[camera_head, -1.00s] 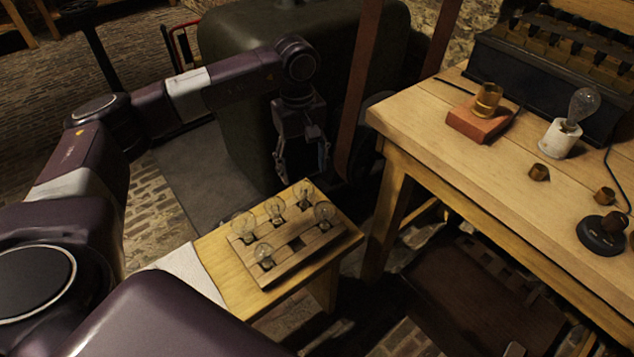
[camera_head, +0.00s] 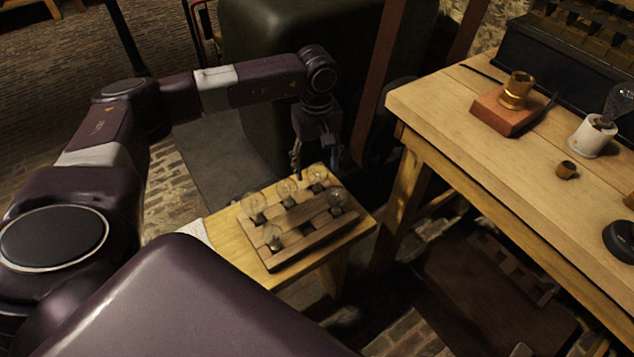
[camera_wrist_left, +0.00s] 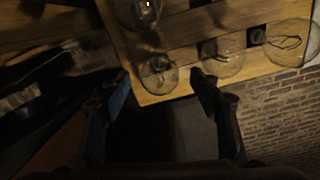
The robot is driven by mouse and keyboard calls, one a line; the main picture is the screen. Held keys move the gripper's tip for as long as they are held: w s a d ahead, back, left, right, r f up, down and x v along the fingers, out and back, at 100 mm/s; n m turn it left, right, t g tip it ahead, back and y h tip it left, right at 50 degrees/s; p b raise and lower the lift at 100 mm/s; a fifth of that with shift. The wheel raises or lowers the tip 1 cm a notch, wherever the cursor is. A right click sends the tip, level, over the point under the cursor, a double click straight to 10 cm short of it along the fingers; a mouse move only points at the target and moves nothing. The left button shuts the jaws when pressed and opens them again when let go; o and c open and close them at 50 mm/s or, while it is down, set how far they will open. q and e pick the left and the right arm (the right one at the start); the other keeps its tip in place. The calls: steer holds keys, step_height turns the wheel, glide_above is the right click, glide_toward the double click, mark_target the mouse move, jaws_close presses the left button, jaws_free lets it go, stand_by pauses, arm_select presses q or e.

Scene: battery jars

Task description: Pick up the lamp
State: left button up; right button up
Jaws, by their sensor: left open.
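Several clear glass lamps stand in a slotted wooden rack (camera_head: 315,226) on a small table. The lamp at the rack's far corner (camera_head: 317,175) is the closest to my left gripper (camera_head: 315,168). My left gripper points down just behind and above it, open and empty. In the left wrist view the open fingers (camera_wrist_left: 160,92) sit on either side of one lamp (camera_wrist_left: 158,76), which lies just ahead between the tips. Two more lamps show to its right and one above it. My right gripper is not in view.
The workbench (camera_head: 450,110) at right carries a brass cup (camera_head: 517,90) on a red block (camera_head: 505,112) and a small brass socket (camera_head: 566,170). A big dark green tank (camera_head: 265,60) stands behind my left arm. A pale cloth lies on the small table's left end.

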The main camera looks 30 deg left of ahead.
arm_select(q)
steer(key=shift+c, duration=0.3)
steer(key=c, duration=1.2)
steer(key=shift+r, duration=0.1)
